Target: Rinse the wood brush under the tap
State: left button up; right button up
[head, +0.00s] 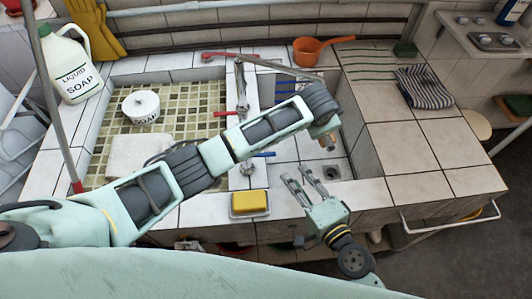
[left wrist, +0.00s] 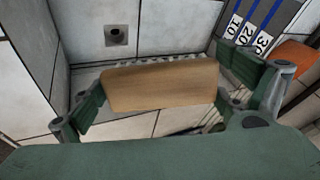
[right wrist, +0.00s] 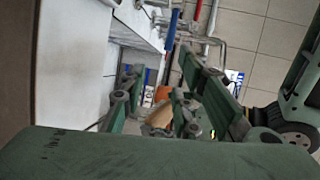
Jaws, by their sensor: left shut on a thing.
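The wood brush (left wrist: 160,86) is a plain brown block gripped between the two fingers of my left gripper (left wrist: 165,78) in the left wrist view. Only a small brown part of it (head: 328,142) shows under my left wrist in the head view, above the right basin. The basin's drain (left wrist: 117,35) shows beyond it. The metal tap (head: 242,88) stands between the basins; its spout reaches right, behind my left arm. I cannot see water. My right gripper (head: 298,183) has its fingers apart, empty, at the front edge of the right basin.
A yellow sponge (head: 250,202) on a dish sits at the front edge. A soap jug (head: 70,68), a soap pot (head: 141,106), an orange pan (head: 310,50) and a striped cloth (head: 424,88) stand around. The right counter (head: 400,135) is largely clear.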

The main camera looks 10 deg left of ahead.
aim_at(266, 155)
jog(key=shift+s+a+r+m+y, duration=0.15)
jog(key=shift+s+a+r, duration=0.05)
jog(key=shift+a, duration=0.4)
jog(key=shift+s+a+r+m+y, duration=0.15)
jog(key=shift+s+a+r, duration=0.05)
jog(key=shift+a, duration=0.4)
jog(key=shift+w+a, duration=0.2)
jog(key=shift+a, duration=0.1)
jog(key=x, duration=1.1)
jog(key=shift+a+f, duration=0.1)
jog(key=shift+c, duration=0.4)
grip_shut()
jog(key=shift+f, duration=0.1)
